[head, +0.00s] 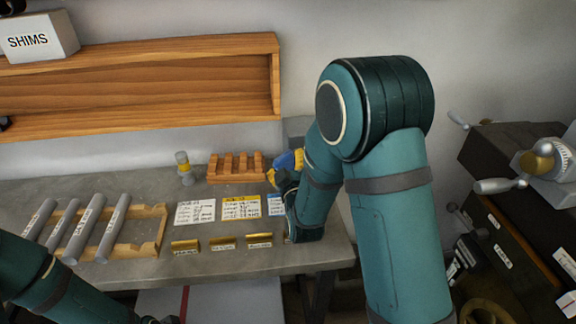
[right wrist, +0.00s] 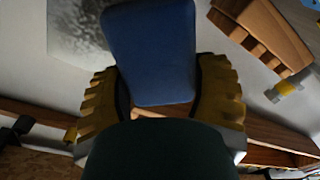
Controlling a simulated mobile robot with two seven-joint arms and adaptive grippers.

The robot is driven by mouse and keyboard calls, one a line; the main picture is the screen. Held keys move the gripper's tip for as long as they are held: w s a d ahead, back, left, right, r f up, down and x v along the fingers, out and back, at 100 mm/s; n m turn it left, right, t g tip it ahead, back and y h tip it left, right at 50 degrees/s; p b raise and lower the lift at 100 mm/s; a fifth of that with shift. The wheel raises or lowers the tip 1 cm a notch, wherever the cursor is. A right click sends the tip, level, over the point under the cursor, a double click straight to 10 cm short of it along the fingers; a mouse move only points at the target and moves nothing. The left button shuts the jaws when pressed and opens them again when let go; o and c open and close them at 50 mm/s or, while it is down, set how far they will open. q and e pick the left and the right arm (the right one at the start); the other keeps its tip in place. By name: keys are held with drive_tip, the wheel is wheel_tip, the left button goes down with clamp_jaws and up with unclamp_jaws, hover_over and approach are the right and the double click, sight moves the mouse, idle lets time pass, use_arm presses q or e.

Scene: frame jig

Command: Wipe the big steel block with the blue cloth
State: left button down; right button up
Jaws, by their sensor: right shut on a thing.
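The blue cloth (head: 290,160) is in my right gripper (head: 280,172), at the back right of the bench. In the right wrist view the cloth (right wrist: 152,50) is a blue, block-like pad between the two yellow fingers of the gripper (right wrist: 160,95). The big steel block (head: 297,126) is grey and stands behind the cloth, mostly hidden by my right arm. A mottled grey face of the block (right wrist: 78,35) shows beside the cloth in the right wrist view. I cannot tell whether they touch. My left arm enters at the lower left; its gripper's state is not clear at the bottom edge.
A slotted wooden rack (head: 236,168) and a grey-yellow cylinder (head: 184,168) stand left of the cloth. Paper cards (head: 241,207) and brass bars (head: 222,243) lie in front. A wooden frame with grey rods (head: 152,232) is at left. A wooden shelf (head: 140,85) hangs above.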

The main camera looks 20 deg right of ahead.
drive_tip(key=shift+w+d, duration=0.15)
drive_tip(key=shift+w, duration=0.8)
idle(0.4)
drive_tip(key=shift+d, duration=0.1)
drive_tip(key=shift+s+d, duration=0.25)
drive_tip(key=shift+d, duration=0.6)
drive_tip(key=shift+s+d, duration=0.2)
drive_tip(key=shift+d, duration=0.65)
drive_tip(key=s+d, duration=0.1)
drive_tip(key=d, duration=0.6)
drive_tip(key=shift+a, duration=0.15)
drive_tip(key=shift+w+a, duration=0.2)
drive_tip(key=shift+a, duration=0.95)
drive_tip(key=shift+w+a, duration=0.25)
drive_tip(key=shift+a, duration=0.95)
drive_tip(key=shift+w+a, duration=0.2)
drive_tip(key=shift+a, duration=0.95)
drive_tip(key=shift+a, duration=0.1)
